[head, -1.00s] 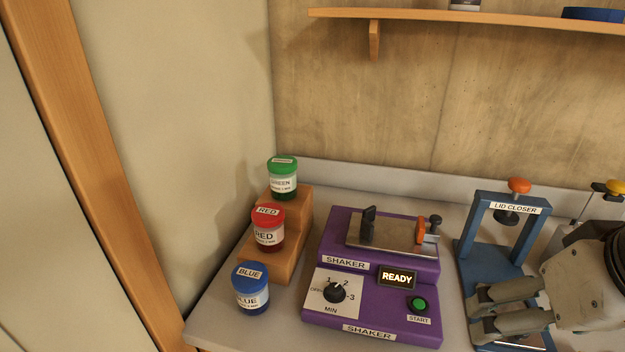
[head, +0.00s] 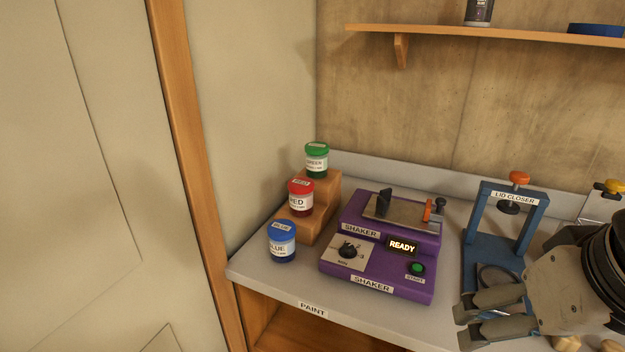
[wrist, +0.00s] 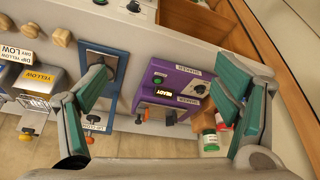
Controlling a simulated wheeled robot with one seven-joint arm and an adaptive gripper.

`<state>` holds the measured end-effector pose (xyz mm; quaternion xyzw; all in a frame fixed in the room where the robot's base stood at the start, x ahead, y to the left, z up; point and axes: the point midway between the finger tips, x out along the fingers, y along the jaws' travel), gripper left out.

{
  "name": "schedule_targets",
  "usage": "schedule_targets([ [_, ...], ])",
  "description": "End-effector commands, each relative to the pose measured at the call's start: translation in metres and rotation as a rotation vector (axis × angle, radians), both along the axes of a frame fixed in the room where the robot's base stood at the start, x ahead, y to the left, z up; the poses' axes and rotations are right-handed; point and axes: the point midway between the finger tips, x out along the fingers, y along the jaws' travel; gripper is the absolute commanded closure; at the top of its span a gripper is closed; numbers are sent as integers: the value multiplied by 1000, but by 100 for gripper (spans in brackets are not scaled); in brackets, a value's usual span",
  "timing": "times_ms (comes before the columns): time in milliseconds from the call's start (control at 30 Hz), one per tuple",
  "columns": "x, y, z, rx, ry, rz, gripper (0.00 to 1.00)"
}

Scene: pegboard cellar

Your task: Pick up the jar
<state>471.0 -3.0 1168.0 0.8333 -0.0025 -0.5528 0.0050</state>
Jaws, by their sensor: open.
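Three labelled jars stand at the left end of the bench in the head view. The green-lidded jar (head: 316,160) is on the top step, the red-lidded jar (head: 300,198) on the lower step, and the blue-lidded jar (head: 282,243) on the bench at the front. My gripper (head: 468,318) is open and empty at the lower right, in front of the lid closer (head: 514,198), well to the right of the jars. In the wrist view the open fingers (wrist: 165,105) spread wide. The green jar (wrist: 224,125) and red jar (wrist: 209,142) show by the right finger, which seems to hide the blue jar.
A wooden step stand (head: 325,195) holds two jars. The purple shaker (head: 385,283), reading READY, stands between the jars and my gripper. A wooden shelf (head: 490,36) hangs above. A wall and wooden post (head: 195,150) bound the left side.

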Motion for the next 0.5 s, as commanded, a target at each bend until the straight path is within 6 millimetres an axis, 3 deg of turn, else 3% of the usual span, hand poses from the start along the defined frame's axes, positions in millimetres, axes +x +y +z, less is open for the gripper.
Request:
schedule_targets([
  [267, 37, 5, -4, -20, -56, 31, 17],
  [500, 85, 15, -10, -42, -133, 77, 17],
])
